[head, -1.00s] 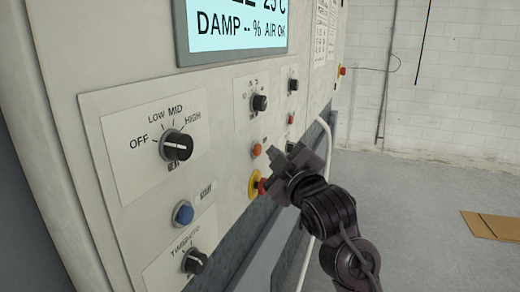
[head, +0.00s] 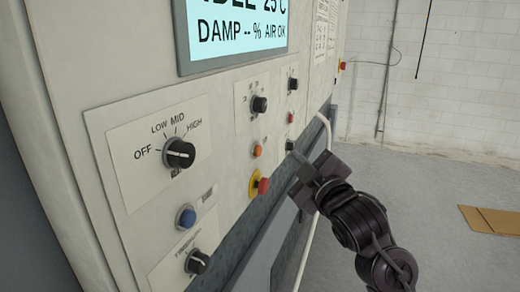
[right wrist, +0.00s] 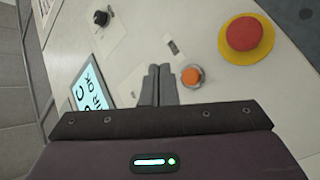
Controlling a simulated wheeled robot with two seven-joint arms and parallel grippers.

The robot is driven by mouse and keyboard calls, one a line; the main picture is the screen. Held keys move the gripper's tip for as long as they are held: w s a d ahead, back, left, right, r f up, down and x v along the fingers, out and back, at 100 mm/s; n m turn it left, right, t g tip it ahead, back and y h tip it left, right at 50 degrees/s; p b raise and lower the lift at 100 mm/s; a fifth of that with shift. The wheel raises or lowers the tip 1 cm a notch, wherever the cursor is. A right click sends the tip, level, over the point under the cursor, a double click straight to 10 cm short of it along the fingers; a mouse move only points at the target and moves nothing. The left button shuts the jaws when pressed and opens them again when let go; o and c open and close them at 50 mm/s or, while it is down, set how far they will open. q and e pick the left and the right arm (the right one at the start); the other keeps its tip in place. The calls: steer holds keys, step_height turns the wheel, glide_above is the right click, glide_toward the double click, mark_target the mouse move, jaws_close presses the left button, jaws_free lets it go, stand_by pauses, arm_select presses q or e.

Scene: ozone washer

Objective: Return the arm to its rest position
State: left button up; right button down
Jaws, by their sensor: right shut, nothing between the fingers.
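My right gripper (head: 297,160) is in front of the washer's control panel (head: 215,150) in the head view, to the right of the red emergency button (head: 263,186) on its yellow ring. It looks clear of the panel. In the right wrist view its two fingers (right wrist: 158,85) are together with nothing between them. There they appear beside an orange button (right wrist: 192,76), with the red emergency button (right wrist: 245,34) at the upper right. My left gripper does not show.
A white pipe (head: 312,240) runs beside the machine. Open grey floor (head: 440,200) lies to the right, with cardboard (head: 490,219) on it.

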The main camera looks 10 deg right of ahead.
stand_by(0.4)
steer(key=w+f+m+g+b, duration=0.1)
steer(key=w+f+m+g, duration=0.15)
steer(key=f, duration=1.15)
steer(key=w+f+m+g, duration=0.1)
steer(key=w+f+g, duration=0.15)
steer(key=f, duration=1.15)
steer(key=s+d+f+m+g+h, duration=0.1)
steer(key=s+f+g, duration=0.15)
steer(key=f, duration=0.95)
steer(key=s+f+m+g, duration=0.1)
steer(key=s+f, duration=0.3)
steer(key=f, duration=0.9)
steer(key=s+d+f+m+g+h+b, duration=0.1)
steer(key=s+f+m+g+b, duration=0.3)
steer(key=s+f, duration=1.8)
steer(key=s+f+g, duration=0.1)
steer(key=s+f, duration=0.2)
steer(key=s, duration=0.5)
steer(key=s+d+f+g+p, duration=0.1)
steer(key=s+f, duration=0.3)
steer(key=s, duration=0.4)
steer(key=s+d+f+g+h, duration=0.1)
steer(key=s+f+g, duration=0.2)
steer(key=s, duration=0.5)
steer(key=shift+d+f, duration=0.25)
steer(key=shift+f, duration=0.5)
steer(key=shift+s, duration=0.1)
